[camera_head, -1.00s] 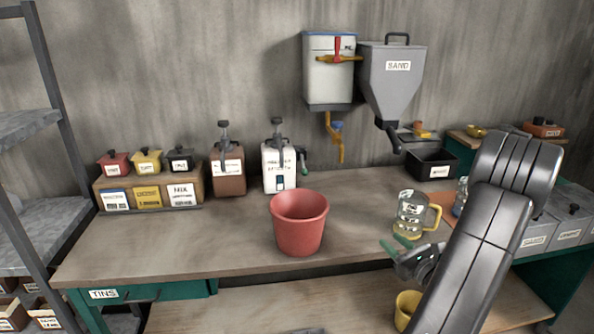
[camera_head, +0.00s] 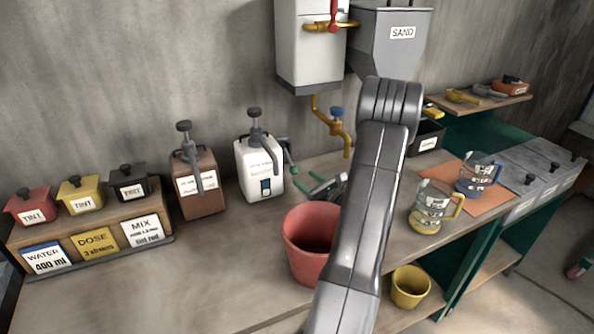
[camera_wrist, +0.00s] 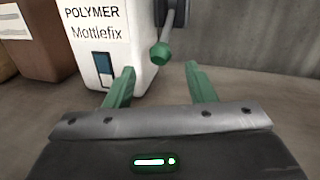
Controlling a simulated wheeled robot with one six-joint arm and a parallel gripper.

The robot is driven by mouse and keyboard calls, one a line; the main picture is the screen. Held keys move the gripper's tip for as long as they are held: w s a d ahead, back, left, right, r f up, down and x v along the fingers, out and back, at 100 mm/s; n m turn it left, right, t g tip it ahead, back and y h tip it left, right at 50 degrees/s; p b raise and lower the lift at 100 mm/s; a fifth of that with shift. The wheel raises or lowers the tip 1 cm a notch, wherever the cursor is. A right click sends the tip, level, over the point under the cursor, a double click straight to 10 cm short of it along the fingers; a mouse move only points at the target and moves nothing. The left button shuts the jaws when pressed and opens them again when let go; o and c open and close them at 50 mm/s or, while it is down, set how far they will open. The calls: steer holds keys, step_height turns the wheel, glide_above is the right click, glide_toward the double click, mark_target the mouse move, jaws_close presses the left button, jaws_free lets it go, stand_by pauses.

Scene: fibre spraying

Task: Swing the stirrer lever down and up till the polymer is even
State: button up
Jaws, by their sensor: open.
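The white polymer tub (camera_head: 259,170) stands on the bench near the wall, labelled POLYMER Mottlefix in the wrist view (camera_wrist: 98,35). Its stirrer lever (camera_head: 289,157) is on the right side, with a green knob that shows in the wrist view (camera_wrist: 160,53). The lever hangs downward there. My gripper (camera_head: 314,184) is open in front and to the right of the tub. In the wrist view its green fingers (camera_wrist: 160,69) are apart, with the knob beyond and between their tips. I see no contact.
A red bucket (camera_head: 306,252) stands close below my gripper, partly behind my arm. A brown pump tub (camera_head: 198,196) is left of the polymer tub. A brass tap (camera_head: 337,127) hangs to the right. Measuring jugs (camera_head: 432,210) stand further right. The bench front left is clear.

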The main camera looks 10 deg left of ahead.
mark_target(297, 173)
steer(key=shift+p+x, duration=0.45)
steer(key=shift+x, duration=1.85)
jaws_close()
steer(key=shift+r, duration=0.1)
